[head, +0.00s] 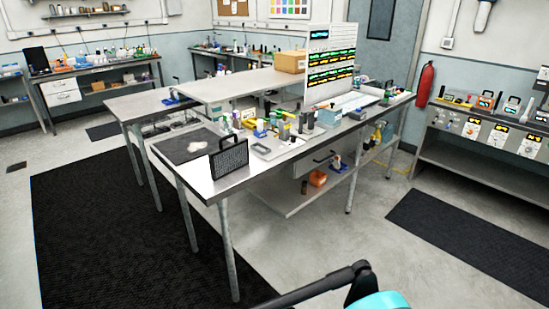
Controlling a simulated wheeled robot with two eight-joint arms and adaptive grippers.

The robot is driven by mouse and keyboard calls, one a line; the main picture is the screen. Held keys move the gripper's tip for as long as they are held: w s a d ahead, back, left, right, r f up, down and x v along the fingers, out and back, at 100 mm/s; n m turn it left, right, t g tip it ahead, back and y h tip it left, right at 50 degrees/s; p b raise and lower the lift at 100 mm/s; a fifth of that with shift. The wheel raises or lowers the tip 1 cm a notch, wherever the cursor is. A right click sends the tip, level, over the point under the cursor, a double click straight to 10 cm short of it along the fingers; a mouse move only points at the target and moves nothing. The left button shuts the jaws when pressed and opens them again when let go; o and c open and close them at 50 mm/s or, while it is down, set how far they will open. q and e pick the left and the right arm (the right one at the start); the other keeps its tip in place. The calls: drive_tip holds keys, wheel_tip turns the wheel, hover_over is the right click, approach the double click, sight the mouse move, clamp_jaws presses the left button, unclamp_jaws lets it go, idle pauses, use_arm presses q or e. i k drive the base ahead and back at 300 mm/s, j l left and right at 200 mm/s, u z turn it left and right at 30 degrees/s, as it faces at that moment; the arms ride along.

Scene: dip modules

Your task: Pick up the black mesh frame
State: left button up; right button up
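The black mesh frame (229,158) stands upright near the front left corner of the central workbench (262,168). It has a dark mesh panel and a handle loop on top. Part of one of my arms shows at the bottom right of the head view, well below and in front of the bench. Neither gripper's fingertips can be made out, and nothing of mine touches the frame.
Behind the frame lie a dark mat (187,146) and a crowd of small bottles and modules. A display board (331,64) and a cardboard box (290,62) stand farther back. Black floor mats and a right-hand bench (485,130) flank open floor.

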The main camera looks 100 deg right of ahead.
sight(224, 160)
drive_tip(key=z, duration=3.2)
